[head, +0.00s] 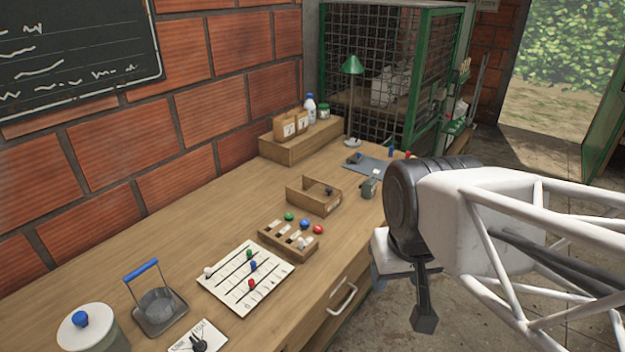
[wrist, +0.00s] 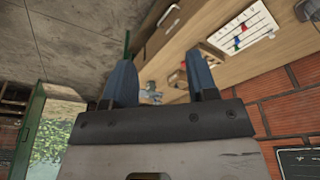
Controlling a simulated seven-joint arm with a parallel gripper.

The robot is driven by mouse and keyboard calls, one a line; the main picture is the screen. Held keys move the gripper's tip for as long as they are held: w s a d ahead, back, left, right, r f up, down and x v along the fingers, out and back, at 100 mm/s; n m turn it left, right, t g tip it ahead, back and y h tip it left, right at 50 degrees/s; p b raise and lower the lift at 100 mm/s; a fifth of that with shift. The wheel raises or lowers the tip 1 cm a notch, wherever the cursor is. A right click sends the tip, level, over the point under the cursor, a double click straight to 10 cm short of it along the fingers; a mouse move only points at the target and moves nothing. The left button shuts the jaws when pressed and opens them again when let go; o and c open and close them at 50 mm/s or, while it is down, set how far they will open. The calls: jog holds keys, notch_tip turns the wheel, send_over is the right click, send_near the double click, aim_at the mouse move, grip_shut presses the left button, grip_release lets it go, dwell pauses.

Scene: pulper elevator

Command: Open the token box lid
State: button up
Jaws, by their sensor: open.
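No box is clearly marked as the token box. An open-topped wooden box (head: 313,197) stands mid-bench, with a small dark piece inside and a pale label on its front. Nearer, a slotted wooden tray (head: 290,243) has green, blue and red balls along its back and right. I cannot tell whether either has a lid. My gripper is open and empty in the wrist view (wrist: 159,62), its two blue fingers apart. In the head view my gripper is mostly hidden behind my arm, off the bench's front edge, right of both boxes and touching neither.
A bead board (head: 247,278) lies nearer on the bench (head: 180,240), left of a drawer handle (head: 342,298). A green lamp (head: 352,66) stands at the back. The bench's left-middle is clear.

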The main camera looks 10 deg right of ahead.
jog(key=w+r, duration=0.3)
jog(key=w, duration=1.3)
jog(key=g, duration=0.3)
send_over(329, 188)
jog(key=f, duration=1.8)
jog(key=shift+s, duration=0.4)
jog(key=shift+w+f, duration=0.35)
jog(key=shift+f, duration=3.85)
